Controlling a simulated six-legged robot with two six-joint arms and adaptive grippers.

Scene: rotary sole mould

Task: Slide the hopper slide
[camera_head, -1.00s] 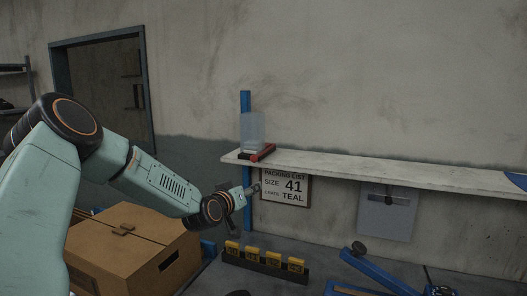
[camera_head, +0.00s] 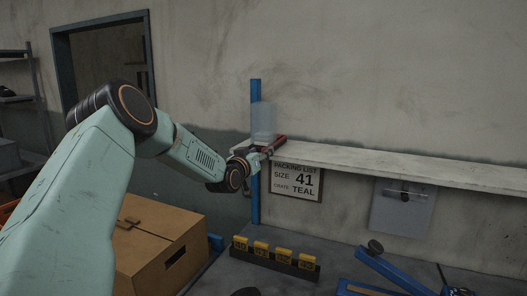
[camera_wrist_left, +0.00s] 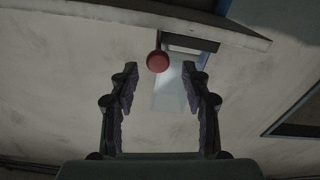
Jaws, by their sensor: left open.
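The hopper (camera_head: 263,118) is a pale translucent box on the left end of the wall shelf, in front of a blue post. Its slide (camera_head: 279,144) shows as a red piece at the hopper's foot. My left gripper (camera_head: 262,153) is at the shelf edge just below the hopper and partly covers that area. In the left wrist view my open left gripper (camera_wrist_left: 159,72) has a round red knob (camera_wrist_left: 158,61) between and slightly beyond its fingertips. I see no finger touching the knob. The translucent hopper (camera_wrist_left: 168,95) shows behind it. My right gripper is not in view.
The long pale shelf (camera_head: 400,170) runs right along the wall. Below it are a packing list sign (camera_head: 297,180) and a grey panel (camera_head: 402,209). A cardboard box (camera_head: 150,250) and a rack of yellow numbered blocks (camera_head: 275,257) stand lower down.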

